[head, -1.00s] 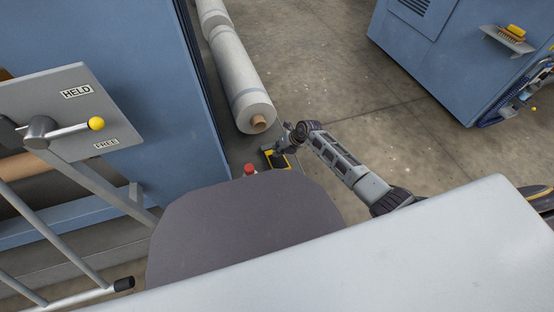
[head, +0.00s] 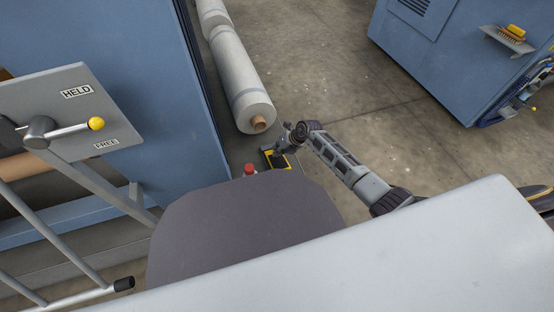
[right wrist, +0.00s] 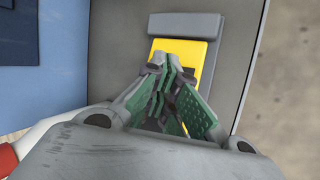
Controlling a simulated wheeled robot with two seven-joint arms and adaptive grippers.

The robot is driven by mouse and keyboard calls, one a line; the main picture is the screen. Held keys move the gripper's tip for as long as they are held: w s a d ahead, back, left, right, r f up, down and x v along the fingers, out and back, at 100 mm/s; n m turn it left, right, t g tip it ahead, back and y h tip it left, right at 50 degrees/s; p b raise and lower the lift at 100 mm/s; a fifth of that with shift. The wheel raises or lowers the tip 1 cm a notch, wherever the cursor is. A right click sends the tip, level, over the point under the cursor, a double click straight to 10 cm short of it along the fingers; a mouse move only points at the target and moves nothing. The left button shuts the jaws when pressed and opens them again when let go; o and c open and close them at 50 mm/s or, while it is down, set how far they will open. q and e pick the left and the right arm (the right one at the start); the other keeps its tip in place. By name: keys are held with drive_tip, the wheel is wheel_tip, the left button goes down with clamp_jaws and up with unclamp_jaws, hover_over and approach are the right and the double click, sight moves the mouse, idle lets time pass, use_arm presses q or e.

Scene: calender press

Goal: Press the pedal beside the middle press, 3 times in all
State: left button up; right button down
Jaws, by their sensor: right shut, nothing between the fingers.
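The pedal (head: 268,161) is a small dark plate with yellow edging on the floor beside the blue press (head: 165,110) in the head view. In the right wrist view its yellow surface (right wrist: 209,62) shows behind the fingertips, with a dark grey block at its far end. My right gripper (head: 284,149) is shut and empty, pointing down over the pedal. It also shows in the right wrist view (right wrist: 162,72), its green-padded fingers together in front of the pedal. I cannot tell whether the tips touch it. The fingers hide part of the pedal. My left gripper is out of view.
A red-capped item (head: 249,169) stands close left of the pedal. Pale rolls (head: 240,85) lie behind it. A lever with a yellow knob (head: 96,124) sits on a HELD/FREE plate at left. Another blue machine (head: 430,60) stands at right. Open floor lies between.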

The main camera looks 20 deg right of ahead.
drive_tip(key=shift+s+f, duration=0.3)
drive_tip(key=shift+f, duration=0.55)
drive_tip(key=shift+s+f, duration=0.3)
drive_tip(key=shift+f, duration=0.55)
idle(2.9)
drive_tip(key=shift+r, duration=0.1)
drive_tip(key=shift+w+r+p, duration=0.3)
drive_tip(key=shift+r+p, duration=0.5)
drive_tip(key=shift+w+r+p, duration=0.3)
drive_tip(key=shift+r+p, duration=0.45)
drive_tip(key=shift+r, duration=0.05)
drive_tip(key=shift+w+r+p, duration=0.25)
drive_tip(key=shift+r+p, duration=0.35)
drive_tip(key=shift+r, duration=0.2)
drive_tip(key=shift+w+r+p, duration=0.2)
drive_tip(key=shift+r+p, duration=0.45)
drive_tip(key=shift+r, duration=0.15)
drive_tip(key=shift+w+r+p, duration=0.25)
drive_tip(key=shift+r+p, duration=0.35)
drive_tip(key=shift+r, duration=0.2)
